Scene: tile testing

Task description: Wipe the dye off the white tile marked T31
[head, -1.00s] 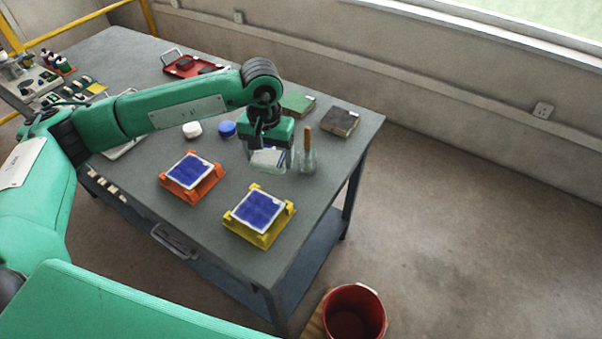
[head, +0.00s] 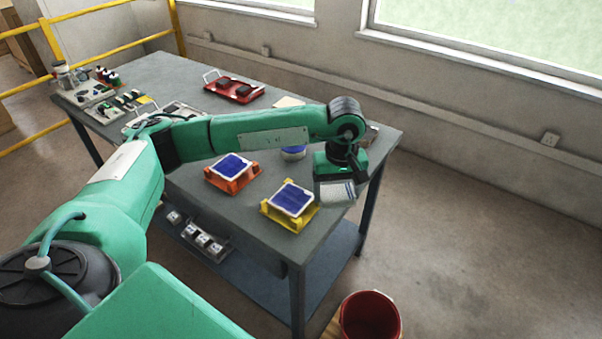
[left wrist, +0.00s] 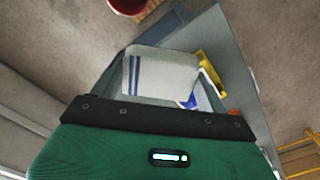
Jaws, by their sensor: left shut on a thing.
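A white tile (head: 291,198) covered in blue dye sits in a yellow holder (head: 272,214) near the table's front right corner. A second blue-dyed tile (head: 231,167) sits in an orange holder (head: 245,181) to its left. I cannot read a mark on either. My left gripper (head: 336,178) is shut on a white cloth (head: 338,192) with blue stripes. The cloth hangs just right of the yellow holder, apart from both tiles. In the left wrist view the cloth (left wrist: 165,72) partly covers the view of a blue-dyed tile and the yellow holder (left wrist: 211,73). My right gripper is not in view.
A blue and white round container (head: 293,153) stands behind the tiles, partly hidden by my arm. A red tray (head: 234,89) lies at the back. A red bucket (head: 370,318) stands on the floor in front of the table (head: 170,78).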

